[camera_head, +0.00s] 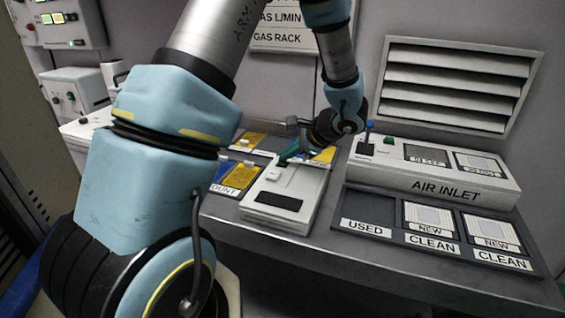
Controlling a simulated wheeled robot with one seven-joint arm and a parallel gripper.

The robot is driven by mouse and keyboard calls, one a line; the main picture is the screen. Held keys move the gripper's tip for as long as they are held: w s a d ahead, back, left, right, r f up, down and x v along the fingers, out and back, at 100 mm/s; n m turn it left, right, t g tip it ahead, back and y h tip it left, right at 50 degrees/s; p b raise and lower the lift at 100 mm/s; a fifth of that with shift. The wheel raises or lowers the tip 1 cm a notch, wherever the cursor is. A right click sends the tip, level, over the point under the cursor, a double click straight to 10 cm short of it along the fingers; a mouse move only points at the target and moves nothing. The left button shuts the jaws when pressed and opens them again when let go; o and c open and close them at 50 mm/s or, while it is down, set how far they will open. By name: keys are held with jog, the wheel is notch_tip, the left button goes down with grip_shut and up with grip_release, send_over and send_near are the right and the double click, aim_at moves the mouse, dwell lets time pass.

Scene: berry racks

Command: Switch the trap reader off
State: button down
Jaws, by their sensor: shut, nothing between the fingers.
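The trap reader is most likely the pale box (313,192) on the bench in the middle, with a dark window (278,202) at its front and a small raised white part (273,174) on its top left. My gripper (286,158) is at the back end of this box, low and close above it, with dark green fingers pointing down to the left. It is shut and empty. I cannot tell whether the fingertips touch the box. My gripper and wrist hide part of its back end, and I cannot make out any switch there.
Yellow cards (229,176) lie left of the box, by a COUNT label. At right stands the AIR INLET unit (400,176) with a blue-topped lever (370,125). In front of it is a dark tray (398,244) marked USED and CLEAN. A louvred vent (450,85) is behind.

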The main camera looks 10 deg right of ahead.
aim_at(286, 163)
dwell(0.4)
jog(key=shift+r+p, duration=0.5)
jog(key=shift+r, duration=0.35)
jog(key=shift+r, duration=0.1)
jog(key=shift+r+p, duration=1.6)
jog(key=shift+r, duration=0.9)
jog(key=shift+a, duration=0.1)
jog(key=s+a+r+n+g+h, duration=0.2)
jog(key=s+a+n+g+h, duration=0.3)
jog(key=s+a+n, duration=0.8)
jog(key=a+n+h, duration=0.1)
jog(key=a+n, duration=0.3)
jog(key=shift+a+r, duration=0.15)
jog(key=shift+r, duration=0.15)
